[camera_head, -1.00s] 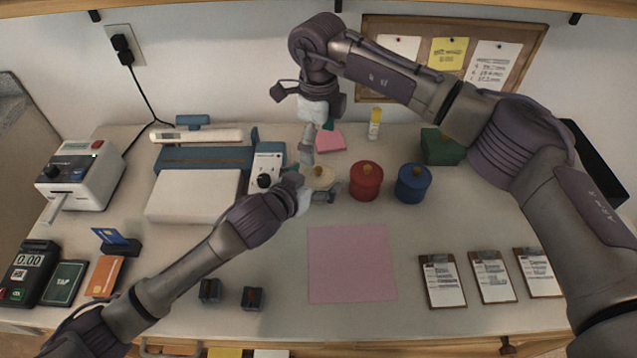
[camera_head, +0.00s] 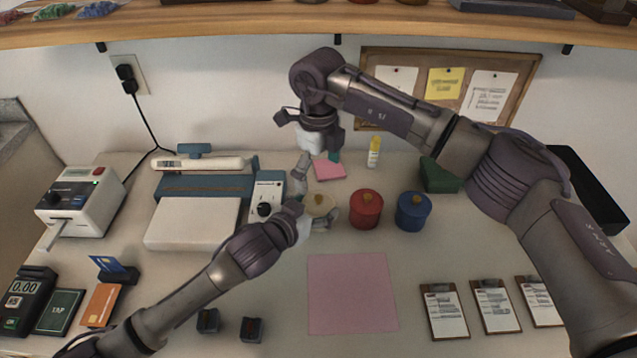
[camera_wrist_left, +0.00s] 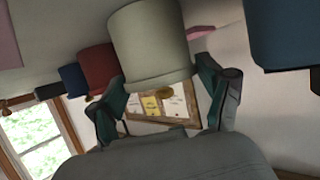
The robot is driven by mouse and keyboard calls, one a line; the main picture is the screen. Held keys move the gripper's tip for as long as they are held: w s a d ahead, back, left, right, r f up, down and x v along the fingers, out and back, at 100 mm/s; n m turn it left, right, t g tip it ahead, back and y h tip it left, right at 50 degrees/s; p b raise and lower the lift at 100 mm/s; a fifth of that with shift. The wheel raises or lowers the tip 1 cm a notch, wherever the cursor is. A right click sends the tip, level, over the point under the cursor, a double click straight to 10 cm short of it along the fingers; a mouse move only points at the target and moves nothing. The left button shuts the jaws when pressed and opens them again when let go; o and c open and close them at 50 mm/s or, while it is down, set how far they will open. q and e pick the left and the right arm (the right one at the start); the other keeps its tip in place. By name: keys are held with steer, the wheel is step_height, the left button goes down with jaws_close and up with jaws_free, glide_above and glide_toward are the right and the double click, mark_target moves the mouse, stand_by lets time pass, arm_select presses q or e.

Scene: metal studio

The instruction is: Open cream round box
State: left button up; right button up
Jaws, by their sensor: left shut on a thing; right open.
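The cream round box (camera_head: 320,204) stands on the counter, left of the red round box (camera_head: 366,209), its lid with a gold knob on top. In the left wrist view the cream box (camera_wrist_left: 150,45) appears upside down, with its knob (camera_wrist_left: 166,93) towards the gripper. My left gripper (camera_head: 318,217) is shut on the cream box, its fingers on opposite sides; the exact contact is partly hidden. My right gripper (camera_head: 303,170) is open, pointing down above and slightly left of the box, apparently apart from it.
A blue round box (camera_head: 412,211) stands right of the red one. A white device with a black knob (camera_head: 265,198) is close on the left. A pink mat (camera_head: 352,294) lies in front. Pink notes (camera_head: 329,169) and a yellow-capped bottle (camera_head: 374,153) are behind.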

mark_target(318, 197)
steer(key=shift+f+m, duration=0.2)
steer(key=shift+m, duration=0.2)
steer(key=shift+f, duration=0.3)
step_height(318, 197, down, 7)
steer(key=shift+r, duration=0.15)
